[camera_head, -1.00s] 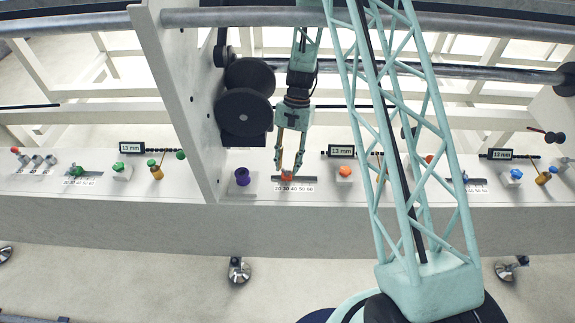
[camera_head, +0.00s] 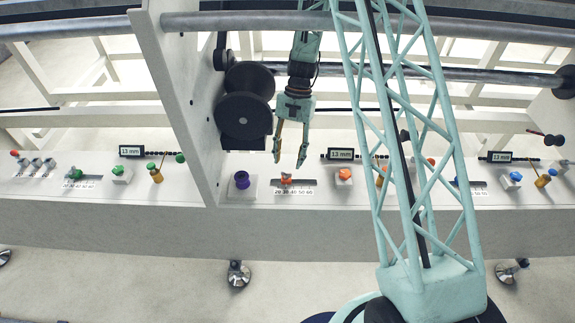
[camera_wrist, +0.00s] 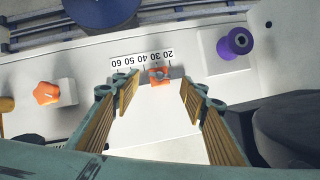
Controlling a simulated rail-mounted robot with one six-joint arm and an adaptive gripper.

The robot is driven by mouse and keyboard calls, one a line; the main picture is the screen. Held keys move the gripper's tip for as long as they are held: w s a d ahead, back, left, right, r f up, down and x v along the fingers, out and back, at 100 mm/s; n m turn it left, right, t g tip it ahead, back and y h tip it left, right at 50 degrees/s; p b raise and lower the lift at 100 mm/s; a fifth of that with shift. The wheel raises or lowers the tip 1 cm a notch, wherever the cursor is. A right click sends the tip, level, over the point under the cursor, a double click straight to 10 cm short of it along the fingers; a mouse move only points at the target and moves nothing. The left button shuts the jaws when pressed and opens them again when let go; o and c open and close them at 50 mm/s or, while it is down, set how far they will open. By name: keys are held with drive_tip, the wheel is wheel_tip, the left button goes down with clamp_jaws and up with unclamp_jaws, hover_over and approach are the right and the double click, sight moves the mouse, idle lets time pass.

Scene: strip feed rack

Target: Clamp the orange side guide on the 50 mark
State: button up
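The orange side guide (camera_head: 286,181) sits on a short rail behind a white scale (camera_head: 294,192) marked 20 to 60. The guide also shows in the wrist view (camera_wrist: 158,75), close to the 30 mark; the scale (camera_wrist: 142,58) reads upside down there. My gripper (camera_head: 288,162) is open and empty just above the guide, its fingers apart. In the wrist view the fingertips (camera_wrist: 158,92) spread on either side of the guide without touching it. I cannot see clearly whether the guide's clamp is tight.
An orange knob (camera_head: 344,174) stands right of the scale, near a 13 mm display (camera_head: 341,153). A purple spool-shaped knob (camera_head: 242,180) stands left. A white upright panel (camera_head: 178,90) and a dark roller (camera_head: 243,115) are left of my gripper.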

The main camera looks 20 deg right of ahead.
drive_tip(key=v, duration=0.7)
drive_tip(key=shift+r, duration=0.3)
drive_tip(key=shift+w+d, duration=0.1)
drive_tip(key=shift+w, duration=0.05)
